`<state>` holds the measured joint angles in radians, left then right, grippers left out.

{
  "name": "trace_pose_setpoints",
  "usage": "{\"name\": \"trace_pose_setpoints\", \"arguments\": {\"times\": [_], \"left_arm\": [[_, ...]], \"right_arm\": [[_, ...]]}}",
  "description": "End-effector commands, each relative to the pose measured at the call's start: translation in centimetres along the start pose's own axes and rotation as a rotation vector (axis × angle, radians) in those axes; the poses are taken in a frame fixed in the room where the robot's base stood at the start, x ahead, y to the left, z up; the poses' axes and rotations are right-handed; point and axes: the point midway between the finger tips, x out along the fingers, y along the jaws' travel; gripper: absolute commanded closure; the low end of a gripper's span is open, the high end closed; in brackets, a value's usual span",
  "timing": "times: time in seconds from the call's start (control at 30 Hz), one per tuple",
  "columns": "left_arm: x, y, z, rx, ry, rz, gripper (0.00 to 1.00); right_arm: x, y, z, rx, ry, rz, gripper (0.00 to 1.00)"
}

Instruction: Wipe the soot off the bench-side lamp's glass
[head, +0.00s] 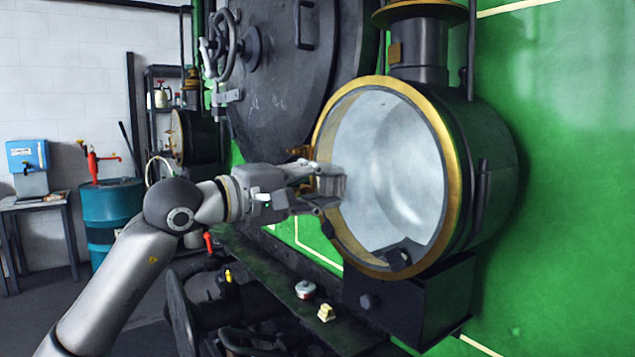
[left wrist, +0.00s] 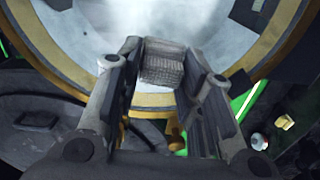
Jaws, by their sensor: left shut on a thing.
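A large round lamp (head: 480,160) with a brass rim stands on the right of the head view, on the green front. Its glass (head: 385,165) looks pale and hazy, with no clear dark soot patch; it also fills the top of the left wrist view (left wrist: 215,35). My left gripper (head: 335,187) is at the left part of this glass, inside the rim. It is shut on a grey, ribbed pad (left wrist: 162,65). The pad is close to the glass; I cannot tell whether it touches. A second, smaller lamp (head: 185,137) shows farther left, seen side-on. My right gripper is out of view.
A dark round door (head: 285,80) with a handwheel (head: 220,45) is behind my arm. A bench (head: 35,203), blue drum (head: 110,210) and shelf stand at the far left.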

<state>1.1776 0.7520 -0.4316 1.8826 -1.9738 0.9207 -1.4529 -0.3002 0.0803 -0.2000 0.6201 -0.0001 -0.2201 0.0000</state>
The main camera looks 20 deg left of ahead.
Motion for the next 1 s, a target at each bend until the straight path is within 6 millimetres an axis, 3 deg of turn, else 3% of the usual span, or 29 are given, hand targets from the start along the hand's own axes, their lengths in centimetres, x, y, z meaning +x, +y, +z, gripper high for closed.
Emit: {"name": "trace_pose_setpoints", "arguments": {"times": [0.17, 0.6, 0.83, 1.0], "left_arm": [[0.0, 0.0, 0.4, 0.001, -0.001, 0.001, 0.84], [-0.2, 0.3, 3.8, 0.001, -0.001, 0.002, 0.84], [0.2, 0.3, 3.9, 0.0, 0.0, 0.0, 0.84], [0.2, 0.2, 2.8, -0.002, 0.002, -0.002, 0.84]], "right_arm": [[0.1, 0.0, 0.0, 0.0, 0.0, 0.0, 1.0], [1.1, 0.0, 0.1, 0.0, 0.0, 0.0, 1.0], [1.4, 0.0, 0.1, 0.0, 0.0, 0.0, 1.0], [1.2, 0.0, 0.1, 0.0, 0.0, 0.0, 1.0]]}}
